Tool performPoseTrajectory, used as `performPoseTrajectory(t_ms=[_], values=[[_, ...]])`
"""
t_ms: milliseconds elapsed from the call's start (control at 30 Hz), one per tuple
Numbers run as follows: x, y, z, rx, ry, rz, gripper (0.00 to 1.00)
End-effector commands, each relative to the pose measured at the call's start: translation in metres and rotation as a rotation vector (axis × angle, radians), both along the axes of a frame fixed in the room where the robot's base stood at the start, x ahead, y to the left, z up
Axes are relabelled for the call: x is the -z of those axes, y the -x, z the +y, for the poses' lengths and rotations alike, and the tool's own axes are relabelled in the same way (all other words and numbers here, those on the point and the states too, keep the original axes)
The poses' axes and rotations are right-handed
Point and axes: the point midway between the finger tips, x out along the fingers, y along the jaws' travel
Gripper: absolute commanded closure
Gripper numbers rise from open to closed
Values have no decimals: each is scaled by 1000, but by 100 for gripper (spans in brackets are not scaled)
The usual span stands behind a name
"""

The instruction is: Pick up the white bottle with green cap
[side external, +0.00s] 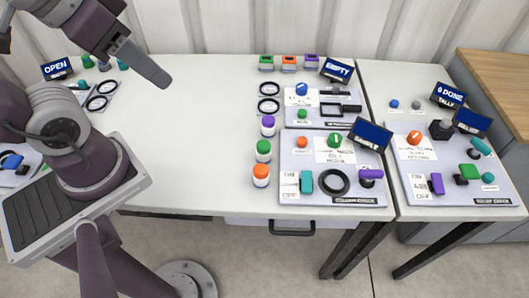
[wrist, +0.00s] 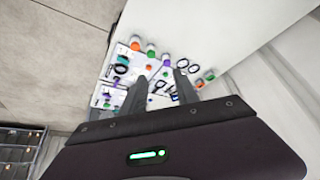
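The white bottle with green cap (side external: 263,151) stands upright on the white table. It is the middle of three bottles in a column left of the lower panel. In the wrist view the bottle (wrist: 151,49) is small and far off, beyond the fingertips. My gripper (side external: 164,80) is high above the table, well to the left of the bottle and apart from it. In the wrist view my gripper (wrist: 165,82) shows two spread fingers with nothing between them.
A purple-capped bottle (side external: 268,126) stands behind the green-capped one, and an orange-capped bottle (side external: 261,175) in front. Black rings (side external: 269,106) lie farther back. A grey panel (side external: 330,192) with knobs and signs is close on the right. The table left of the bottles is clear.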

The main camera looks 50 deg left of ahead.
Motion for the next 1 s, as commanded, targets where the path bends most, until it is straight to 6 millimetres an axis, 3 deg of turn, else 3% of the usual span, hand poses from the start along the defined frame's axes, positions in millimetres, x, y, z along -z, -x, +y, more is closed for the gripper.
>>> performPoseTrajectory(t_ms=[133,267,533,633,833,1000], values=[[0,0,0,0,0,0,64],[0,0,0,0,0,0,39],[0,0,0,0,1,2,39],[9,-4,-6,-23,48,86,39],[52,-34,-40,-223,433,562,39],[94,-89,-47,-516,865,872,39]])
